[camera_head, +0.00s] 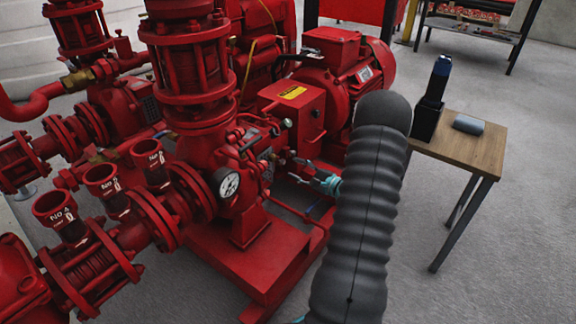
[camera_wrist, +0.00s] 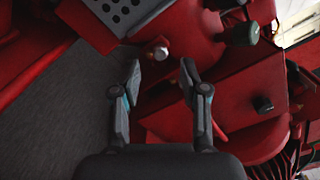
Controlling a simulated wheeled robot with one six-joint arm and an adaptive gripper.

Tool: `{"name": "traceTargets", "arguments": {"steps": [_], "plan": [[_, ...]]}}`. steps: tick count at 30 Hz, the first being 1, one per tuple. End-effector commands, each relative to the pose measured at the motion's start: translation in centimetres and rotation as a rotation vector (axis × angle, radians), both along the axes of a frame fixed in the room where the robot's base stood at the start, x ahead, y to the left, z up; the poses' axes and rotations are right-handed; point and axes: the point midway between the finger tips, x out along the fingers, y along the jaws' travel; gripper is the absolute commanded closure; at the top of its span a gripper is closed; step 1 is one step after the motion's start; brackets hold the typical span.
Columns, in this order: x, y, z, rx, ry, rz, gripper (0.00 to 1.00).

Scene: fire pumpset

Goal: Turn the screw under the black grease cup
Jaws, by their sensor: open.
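A silver screw head (camera_wrist: 160,51) sticks out of red metal in the wrist view, just beyond and between my fingertips. A black round cup (camera_wrist: 240,33) is to its right on the red pump body, and a second black cup (camera_wrist: 263,105) is lower right. My gripper (camera_wrist: 160,72) is open, one finger to each side of the screw in the picture, with no clear contact. In the head view my gripper (camera_head: 308,176) is at the pump's shaft side, partly behind my grey arm. The screw cannot be made out there.
The red pump base (camera_head: 255,262) lies below my gripper. A red motor (camera_head: 350,65) stands behind, and a pressure gauge (camera_head: 229,184) is to the left. A wooden table (camera_head: 470,150) at the right holds a black holder and a grey object. The floor at lower right is clear.

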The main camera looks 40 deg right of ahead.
Motion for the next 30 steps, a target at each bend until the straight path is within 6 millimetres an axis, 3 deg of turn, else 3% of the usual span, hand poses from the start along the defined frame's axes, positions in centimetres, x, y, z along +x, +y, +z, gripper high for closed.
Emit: {"name": "traceTargets", "arguments": {"steps": [6, 12, 30], "plan": [[-4.0, -1.5, 0.0, 0.0, 0.0, -0.004, 0.56], [-6.2, -2.2, 0.0, 0.0, -0.001, -0.001, 0.56], [-6.7, -2.3, 0.0, 0.0, 0.0, 0.0, 0.56]]}}
